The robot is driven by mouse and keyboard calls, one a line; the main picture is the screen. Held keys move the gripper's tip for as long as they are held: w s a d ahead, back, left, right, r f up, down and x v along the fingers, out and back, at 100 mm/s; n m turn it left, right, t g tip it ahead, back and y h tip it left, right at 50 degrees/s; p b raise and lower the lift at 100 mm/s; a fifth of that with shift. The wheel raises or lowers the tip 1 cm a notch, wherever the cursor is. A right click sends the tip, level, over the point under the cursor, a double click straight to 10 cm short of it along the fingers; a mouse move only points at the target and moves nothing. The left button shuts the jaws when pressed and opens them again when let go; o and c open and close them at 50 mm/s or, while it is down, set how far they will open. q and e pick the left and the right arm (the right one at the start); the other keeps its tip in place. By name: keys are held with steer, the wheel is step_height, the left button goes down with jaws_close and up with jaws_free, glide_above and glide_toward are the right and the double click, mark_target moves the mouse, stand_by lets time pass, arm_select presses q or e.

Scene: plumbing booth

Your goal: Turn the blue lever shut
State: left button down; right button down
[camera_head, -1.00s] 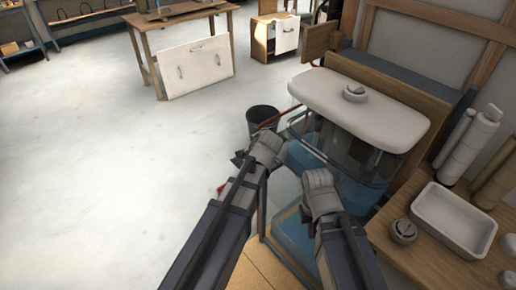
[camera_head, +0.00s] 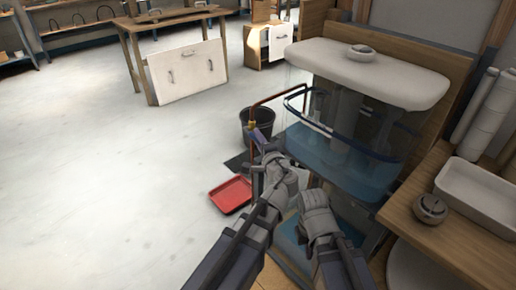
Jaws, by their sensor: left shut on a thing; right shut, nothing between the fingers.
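The blue lever (camera_head: 262,142) shows just below a brass-coloured fitting (camera_head: 252,125) on a copper pipe (camera_head: 272,99) beside the glass tank. My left gripper (camera_head: 265,162) reaches the lower end of the lever and is shut on it; its fingers hide part of the lever. My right gripper (camera_head: 312,203) is shut and empty, in front of the tank's lower part and apart from the lever.
The glass tank (camera_head: 335,152) with blue water and a white lid (camera_head: 385,75) stands right of the lever. A black bucket (camera_head: 257,127) and a red tray (camera_head: 231,194) are on the floor. A wooden bench (camera_head: 455,205) with a white basin stands at right.

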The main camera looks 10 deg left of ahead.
arm_select(q)
steer(key=shift+a+f+t+y+b, duration=0.1)
steer(key=shift+f+t+y+b, duration=0.4)
steer(key=shift+b, duration=0.75)
steer(key=c, duration=0.6)
jaws_free()
steer(key=shift+m, duration=0.3)
steer(key=shift+c, duration=0.2)
